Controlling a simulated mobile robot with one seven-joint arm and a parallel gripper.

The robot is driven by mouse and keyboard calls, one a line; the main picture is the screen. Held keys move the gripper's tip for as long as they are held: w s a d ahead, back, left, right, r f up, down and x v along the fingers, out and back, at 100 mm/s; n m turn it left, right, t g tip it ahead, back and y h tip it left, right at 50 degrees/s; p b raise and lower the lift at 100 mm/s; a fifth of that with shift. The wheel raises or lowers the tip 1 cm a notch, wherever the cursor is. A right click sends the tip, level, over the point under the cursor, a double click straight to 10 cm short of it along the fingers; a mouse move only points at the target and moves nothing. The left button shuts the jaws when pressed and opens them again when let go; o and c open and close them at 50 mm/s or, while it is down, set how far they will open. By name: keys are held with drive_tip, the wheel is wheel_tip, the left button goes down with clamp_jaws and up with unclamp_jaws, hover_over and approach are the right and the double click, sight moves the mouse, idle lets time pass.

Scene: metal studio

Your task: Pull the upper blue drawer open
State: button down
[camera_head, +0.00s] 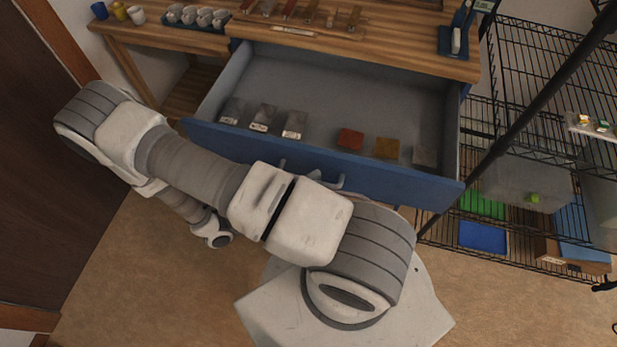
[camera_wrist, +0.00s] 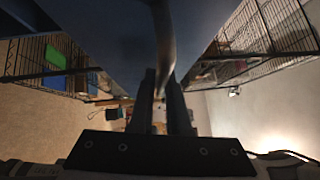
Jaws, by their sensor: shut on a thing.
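The upper blue drawer (camera_head: 400,181) is pulled well out from under the wooden bench top in the head view, its grey inside showing. Its bar handle (camera_head: 340,181) shows in part on the front, with the rest hidden behind my arm. In the wrist view the handle (camera_wrist: 163,40) runs down between the two dark fingers of my gripper (camera_wrist: 163,85), which is shut on it. The dark drawer front (camera_wrist: 110,35) fills the upper part of that view. My gripper is hidden by my arm in the head view.
Several metal blocks (camera_head: 263,118) and rust-brown blocks (camera_head: 350,139) lie in the drawer. The wooden bench top (camera_head: 390,45) bears tools at the back. A black wire shelf (camera_head: 540,70) stands close at the right. Brown floor (camera_head: 120,270) is clear at the lower left.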

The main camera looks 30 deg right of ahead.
idle(0.4)
drive_tip(key=c, duration=0.9)
unclamp_jaws()
drive_tip(key=shift+a, duration=0.1)
drive_tip(key=a, duration=0.5)
drive_tip(key=w+a+f, duration=0.1)
drive_tip(key=a, duration=0.5)
drive_tip(key=a+f, duration=0.1)
drive_tip(key=a, duration=0.5)
drive_tip(key=shift+w+a+f, duration=0.1)
drive_tip(key=shift+w+f, duration=0.05)
drive_tip(key=shift+w, duration=0.1)
